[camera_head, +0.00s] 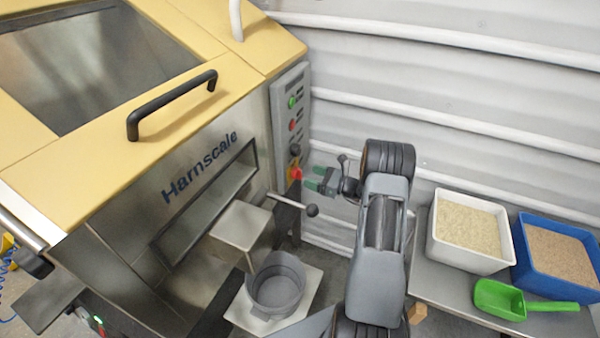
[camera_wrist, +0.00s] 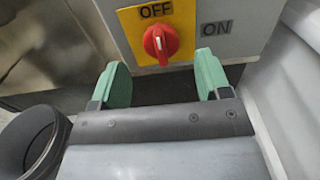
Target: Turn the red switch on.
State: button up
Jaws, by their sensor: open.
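The red switch (camera_wrist: 160,40) is a rotary knob on a yellow plate on the grey panel. Its white mark points up toward the OFF label (camera_wrist: 155,11); the ON label (camera_wrist: 216,28) is to its right. In the head view the red switch (camera_head: 294,174) sits low on the machine's side panel. My gripper (camera_wrist: 160,82) is open, with its green fingertips spread to either side below the knob in the wrist view. In the head view my gripper (camera_head: 312,179) is just right of the switch. Nothing shows between the fingers.
The Harnscale machine (camera_head: 215,165) fills the left. A lever with a dark ball (camera_head: 312,210) sticks out below my gripper. A grey bucket (camera_head: 276,287) stands under the spout. White (camera_head: 437,238) and blue (camera_head: 530,283) bins and a green scoop (camera_head: 500,299) are at right.

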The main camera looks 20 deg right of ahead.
aim_at(300, 172)
jog(key=shift+x, duration=2.85)
jog(key=c, duration=0.8)
jog(key=shift+c, duration=0.2)
